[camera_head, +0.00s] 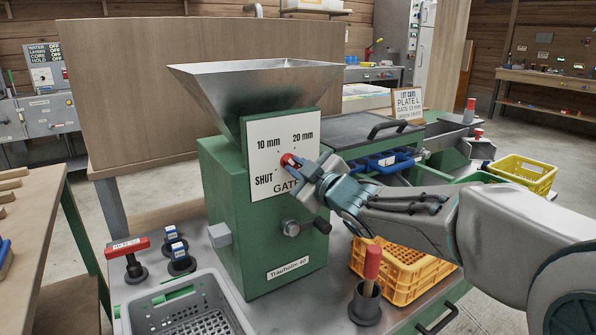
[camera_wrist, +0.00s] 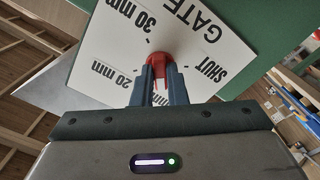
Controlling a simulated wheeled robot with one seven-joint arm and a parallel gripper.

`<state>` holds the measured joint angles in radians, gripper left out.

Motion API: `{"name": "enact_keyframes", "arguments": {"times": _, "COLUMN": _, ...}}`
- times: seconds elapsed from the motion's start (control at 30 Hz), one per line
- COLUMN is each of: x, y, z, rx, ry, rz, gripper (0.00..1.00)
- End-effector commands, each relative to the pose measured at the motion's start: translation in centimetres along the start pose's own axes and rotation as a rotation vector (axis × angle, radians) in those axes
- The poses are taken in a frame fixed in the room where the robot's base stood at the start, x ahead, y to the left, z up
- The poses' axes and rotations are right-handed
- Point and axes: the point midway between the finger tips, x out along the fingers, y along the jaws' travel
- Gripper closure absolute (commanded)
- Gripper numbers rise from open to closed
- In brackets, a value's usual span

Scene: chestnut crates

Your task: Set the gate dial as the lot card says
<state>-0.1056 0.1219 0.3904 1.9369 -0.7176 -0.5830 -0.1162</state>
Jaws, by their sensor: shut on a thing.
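The gate dial is a white plate (camera_head: 270,187) on the front of a green machine (camera_head: 222,195). The head view shows the marks SHUT, 10 mm and 20 mm; the wrist view shows SHUT, 20 mm and 30 mm. Its red knob (camera_head: 289,160) (camera_wrist: 158,62) is at the plate's middle. My gripper (camera_head: 297,164) (camera_wrist: 160,75) is shut on the knob, one finger on each side. The fingers partly hide the knob, and I cannot tell which mark it points to.
A metal hopper (camera_head: 255,85) tops the machine. A crank (camera_head: 306,226) sticks out below the dial. A red-handled tool (camera_head: 371,270) stands in a holder near my forearm. Yellow crates (camera_head: 405,285) (camera_head: 520,170) and a grey crate (camera_head: 190,284) stand around.

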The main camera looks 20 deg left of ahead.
Motion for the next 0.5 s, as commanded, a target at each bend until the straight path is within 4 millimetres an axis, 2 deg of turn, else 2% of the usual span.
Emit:
{"name": "enact_keyframes", "arguments": {"times": 0.37, "x": -0.01, "y": -0.15, "z": 0.19, "rx": -0.002, "ry": -0.004, "rz": -0.003, "gripper": 1.00}}
{"name": "enact_keyframes", "arguments": {"times": 0.4, "x": -0.01, "y": -0.14, "z": 0.18, "rx": -0.002, "ry": -0.004, "rz": -0.003, "gripper": 0.76}}
{"name": "enact_keyframes", "arguments": {"times": 0.43, "x": -0.01, "y": -0.14, "z": 0.17, "rx": -0.002, "ry": -0.004, "rz": -0.003, "gripper": 0.68}}
{"name": "enact_keyframes", "arguments": {"times": 0.5, "x": -0.01, "y": -0.11, "z": 0.14, "rx": -0.002, "ry": -0.003, "rz": -0.002, "gripper": 0.65}}
